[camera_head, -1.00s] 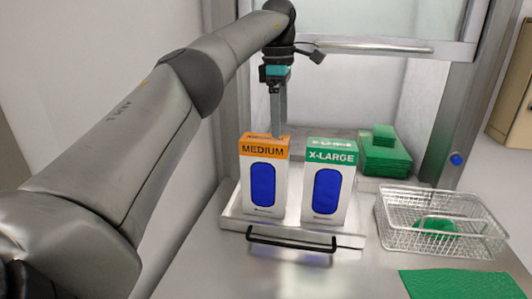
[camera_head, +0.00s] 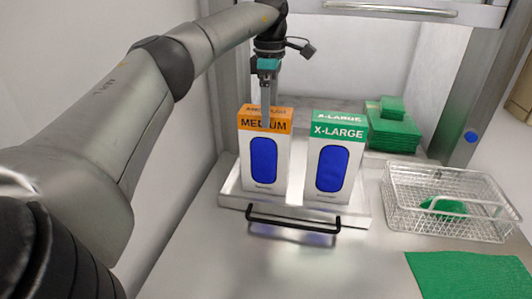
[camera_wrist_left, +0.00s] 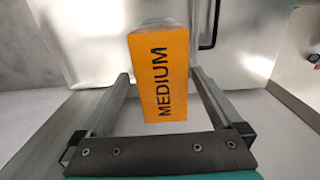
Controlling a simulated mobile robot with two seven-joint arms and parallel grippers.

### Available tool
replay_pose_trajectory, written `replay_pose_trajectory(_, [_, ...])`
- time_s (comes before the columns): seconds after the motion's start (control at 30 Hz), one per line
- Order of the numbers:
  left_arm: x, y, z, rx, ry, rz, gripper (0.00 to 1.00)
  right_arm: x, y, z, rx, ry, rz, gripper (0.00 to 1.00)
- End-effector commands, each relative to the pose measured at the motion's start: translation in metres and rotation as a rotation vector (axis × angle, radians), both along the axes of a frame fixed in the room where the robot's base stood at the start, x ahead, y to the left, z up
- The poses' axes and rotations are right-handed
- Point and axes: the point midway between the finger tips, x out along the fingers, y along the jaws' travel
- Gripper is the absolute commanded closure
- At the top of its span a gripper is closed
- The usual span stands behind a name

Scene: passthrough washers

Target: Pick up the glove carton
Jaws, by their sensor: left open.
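Two glove cartons stand upright side by side on a metal tray (camera_head: 292,205). The left one is the orange-topped MEDIUM carton (camera_head: 263,165); the right one is the green-topped X-LARGE carton (camera_head: 329,165). Both have a blue oval on a white front. My left gripper (camera_head: 265,122) points down at the top of the MEDIUM carton. In the left wrist view the orange top of the MEDIUM carton (camera_wrist_left: 160,80) lies between the two spread fingers, with a gap visible on each side. My right gripper is not in view.
The tray has a black front handle (camera_head: 292,222). A wire basket (camera_head: 450,205) with a green item stands to the right. Stacked green pads (camera_head: 392,132) lie behind it, and a green mat (camera_head: 468,275) lies at front right. A raised metal door frame with a bar (camera_head: 392,9) is above.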

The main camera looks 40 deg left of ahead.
Motion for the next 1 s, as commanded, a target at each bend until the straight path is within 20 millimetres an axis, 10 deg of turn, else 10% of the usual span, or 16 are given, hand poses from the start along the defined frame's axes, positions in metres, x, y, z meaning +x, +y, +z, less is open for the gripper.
replay_pose_trajectory(0.7, [-0.007, 0.006, -0.054, -0.001, 0.000, 0.001, 0.00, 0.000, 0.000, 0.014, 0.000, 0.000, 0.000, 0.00])
replay_pose_trajectory(1.0, [-0.007, 0.006, -0.054, -0.001, 0.000, 0.001, 0.31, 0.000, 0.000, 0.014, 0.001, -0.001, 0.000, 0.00])
